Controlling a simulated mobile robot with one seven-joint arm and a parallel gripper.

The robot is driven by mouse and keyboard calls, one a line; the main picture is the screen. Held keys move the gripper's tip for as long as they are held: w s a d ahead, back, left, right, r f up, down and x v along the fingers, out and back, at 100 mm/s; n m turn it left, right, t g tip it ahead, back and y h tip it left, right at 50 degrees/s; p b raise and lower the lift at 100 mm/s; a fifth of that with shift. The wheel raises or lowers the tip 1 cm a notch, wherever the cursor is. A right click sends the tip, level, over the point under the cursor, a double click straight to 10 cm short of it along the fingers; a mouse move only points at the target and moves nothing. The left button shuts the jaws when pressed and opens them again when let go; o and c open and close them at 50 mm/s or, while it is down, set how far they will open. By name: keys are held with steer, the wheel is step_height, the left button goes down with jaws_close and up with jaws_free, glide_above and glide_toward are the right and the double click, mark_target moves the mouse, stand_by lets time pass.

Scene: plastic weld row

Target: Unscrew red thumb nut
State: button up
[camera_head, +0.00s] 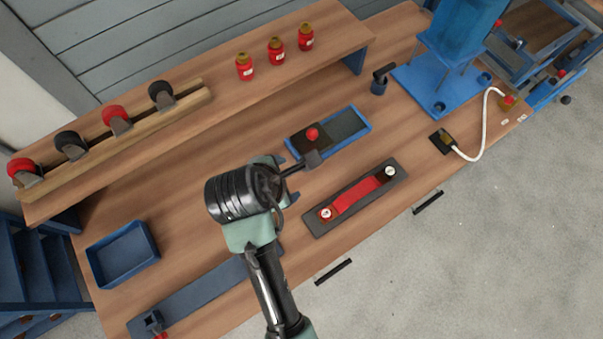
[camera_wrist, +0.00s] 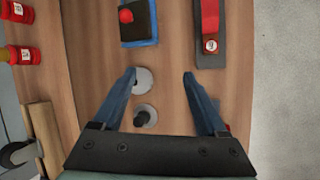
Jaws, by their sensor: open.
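My gripper (camera_wrist: 159,74) is open and empty, fingers wide apart above the wooden bench. In the head view my wrist hides much of it. I cannot tell for sure which red part is the thumb nut. A round red knob (camera_head: 312,134) sits on a dark plate in a blue-framed fixture; it also shows at the top of the wrist view (camera_wrist: 126,16). Another small red part (camera_head: 160,336) is at the clamp end of a blue strip (camera_head: 195,297), cut by the picture edge. A red bit (camera_wrist: 228,127) shows beside my right finger.
A red strap with white-topped knobs (camera_head: 357,196) lies on a dark plate. Grey round pieces (camera_wrist: 143,80) lie below my fingers. A blue tray (camera_head: 122,254) is left; a blue press (camera_head: 450,60) stands upper right. Red bottles (camera_head: 276,51) and wheels stand on the raised shelf.

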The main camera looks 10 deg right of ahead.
mark_target(322, 216)
steer(key=s+d+f+n+g+h, duration=0.1)
steer(key=s+d+f+n+g, duration=0.2)
steer(key=s, duration=0.4)
steer(key=x, duration=0.4)
steer(key=a+x, duration=0.1)
steer(key=x, duration=0.8)
steer(key=shift+w+a+f, duration=0.25)
steer(key=shift+a, duration=0.05)
steer(key=shift+c, duration=0.2)
